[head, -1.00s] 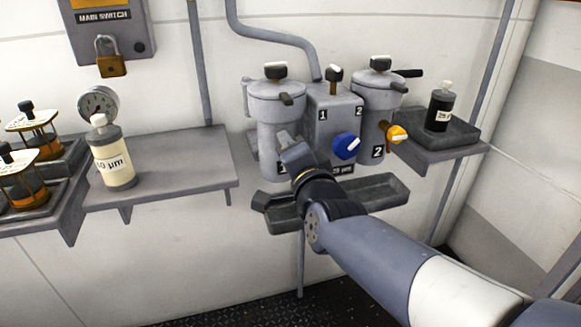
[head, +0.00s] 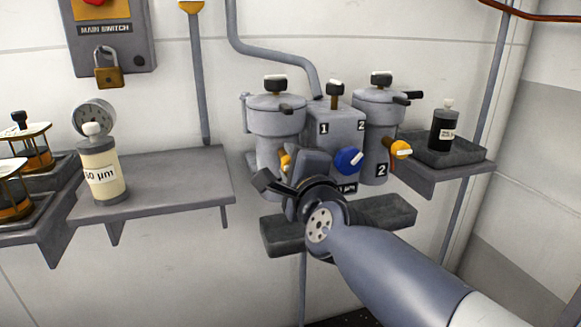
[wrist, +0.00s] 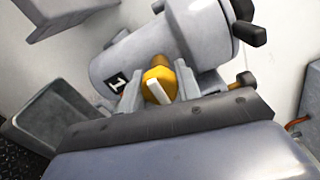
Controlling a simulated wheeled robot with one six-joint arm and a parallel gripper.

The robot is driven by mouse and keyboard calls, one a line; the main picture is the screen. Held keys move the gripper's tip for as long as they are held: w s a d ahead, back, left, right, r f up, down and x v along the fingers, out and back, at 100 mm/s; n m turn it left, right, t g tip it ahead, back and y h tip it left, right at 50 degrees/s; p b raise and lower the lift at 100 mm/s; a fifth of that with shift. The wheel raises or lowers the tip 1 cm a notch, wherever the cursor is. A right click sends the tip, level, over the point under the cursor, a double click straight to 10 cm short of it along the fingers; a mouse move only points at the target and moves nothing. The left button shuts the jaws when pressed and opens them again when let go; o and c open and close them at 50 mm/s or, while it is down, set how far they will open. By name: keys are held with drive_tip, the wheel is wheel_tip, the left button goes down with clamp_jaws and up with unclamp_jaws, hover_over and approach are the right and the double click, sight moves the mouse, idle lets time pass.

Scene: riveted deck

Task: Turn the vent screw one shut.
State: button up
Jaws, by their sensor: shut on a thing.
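The left canister (head: 276,122) has a dark lid knob (head: 275,82) with a pale top; I cannot tell whether this is vent screw one. An orange knob (head: 286,160) sits low on its front, partly hidden by my gripper (head: 290,164). In the wrist view, this orange knob (wrist: 157,79) with a white bar is between the two fingers of my gripper (wrist: 158,87), which is shut on it. The canister (wrist: 195,38) there bears a label 1 (wrist: 116,84). The fingertips are hidden in the head view.
A middle block with a blue knob (head: 348,160) stands close on the right, then canister 2 (head: 376,130) with its orange knob (head: 400,149). A grey tray (head: 385,213) lies below. A shelf (head: 165,180) with a cream bottle (head: 100,170) is on the left.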

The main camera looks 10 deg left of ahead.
idle(0.4)
drive_tip(key=o, duration=1)
